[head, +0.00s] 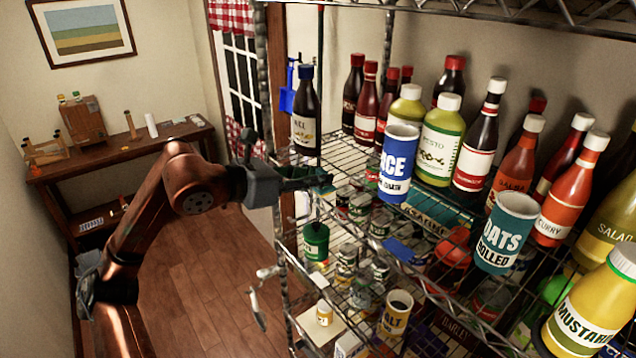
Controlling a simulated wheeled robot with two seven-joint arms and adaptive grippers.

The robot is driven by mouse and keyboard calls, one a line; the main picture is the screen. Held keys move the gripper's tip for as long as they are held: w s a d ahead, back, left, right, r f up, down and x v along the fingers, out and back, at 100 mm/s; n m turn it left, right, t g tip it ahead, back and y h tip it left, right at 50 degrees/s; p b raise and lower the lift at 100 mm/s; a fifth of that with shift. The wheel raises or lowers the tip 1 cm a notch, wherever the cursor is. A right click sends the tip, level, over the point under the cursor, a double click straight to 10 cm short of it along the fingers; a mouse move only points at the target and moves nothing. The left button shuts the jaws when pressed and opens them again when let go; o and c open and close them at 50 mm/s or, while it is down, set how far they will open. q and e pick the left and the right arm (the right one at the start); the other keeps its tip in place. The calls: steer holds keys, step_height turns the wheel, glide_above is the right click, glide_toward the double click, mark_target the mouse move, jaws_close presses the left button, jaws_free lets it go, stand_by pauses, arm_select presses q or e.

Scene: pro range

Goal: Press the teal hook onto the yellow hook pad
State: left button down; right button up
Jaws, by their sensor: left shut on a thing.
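My left gripper (292,182) reaches in from the left at the near left side of the wire rack. It is shut on a small dark teal thing, which I take to be the teal hook (302,172). The fingers and the dim light hide most of its shape. I cannot make out the yellow hook pad in this view. My right gripper is not in view.
The wire rack (345,152) is crowded with bottles, cans and jars. A dark bottle (306,115) and a blue-labelled can (398,165) stand near the gripper. A blue item (288,92) hangs by the rack post. A wooden table (115,155) stands far left; the floor between is clear.

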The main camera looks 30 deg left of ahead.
arm_select(q)
steer(key=shift+d+f, duration=0.1)
steer(key=shift+f, duration=0.35)
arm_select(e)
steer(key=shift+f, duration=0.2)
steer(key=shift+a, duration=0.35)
arm_select(q)
steer(key=c, duration=2.1)
jaws_free()
steer(key=o, duration=0.5)
steer(key=shift+r, duration=0.25)
steer(key=shift+s+a+r, duration=0.2)
steer(key=shift+s+a, duration=0.1)
steer(key=shift+s, duration=0.15)
steer(key=v, duration=1)
steer(key=shift+s+a+r, duration=0.1)
steer(key=shift+s+r, duration=0.1)
steer(key=shift+s, duration=0.15)
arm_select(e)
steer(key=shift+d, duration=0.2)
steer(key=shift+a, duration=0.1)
